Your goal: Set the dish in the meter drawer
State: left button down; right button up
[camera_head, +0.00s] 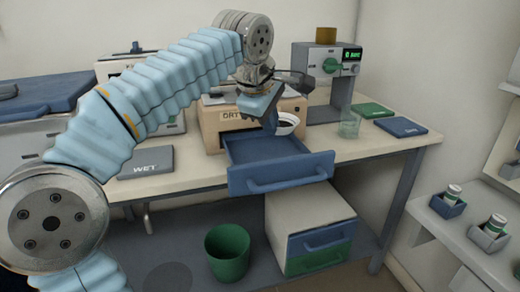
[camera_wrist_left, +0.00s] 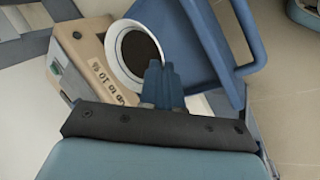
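The dish (camera_head: 287,121) is a small white round bowl with dark contents. It also shows in the left wrist view (camera_wrist_left: 137,53). My left gripper (camera_head: 269,122) is shut on the dish's rim, with its fingers (camera_wrist_left: 161,86) close together there. The dish is by the back right of the open blue drawer (camera_head: 258,153), in front of the tan meter box (camera_head: 211,125). The drawer is pulled out and its visible floor is empty; it also shows in the left wrist view (camera_wrist_left: 193,45). The arm hides part of the meter. My right gripper is not in view.
A grey instrument with a green dial (camera_head: 331,66) stands behind right, with a glass beaker (camera_head: 350,125) before it. Green (camera_head: 371,110) and blue (camera_head: 401,127) pads lie at right. A grey WET pad (camera_head: 146,162) lies left. A green bin (camera_head: 227,252) stands below.

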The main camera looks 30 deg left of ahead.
pick_arm(q)
jog(key=a+f, duration=0.1)
jog(key=f, duration=0.1)
jog(key=w+a+f, duration=0.1)
jog(key=a, duration=0.1)
jog(key=w+a+f, duration=0.1)
jog(key=f, duration=0.1)
jog(key=shift+w+a+f+b, duration=0.1)
jog(key=shift+a+f+b, duration=0.1)
jog(key=shift+f+b, duration=0.2)
jog(key=f, duration=0.2)
jog(key=shift+w+a+f, duration=0.1)
jog(key=shift+a+f, duration=0.1)
jog(key=shift+f, duration=0.5)
jog(key=c, duration=1.8)
grip_release()
jog(key=o, duration=0.5)
jog(key=shift+c, duration=0.2)
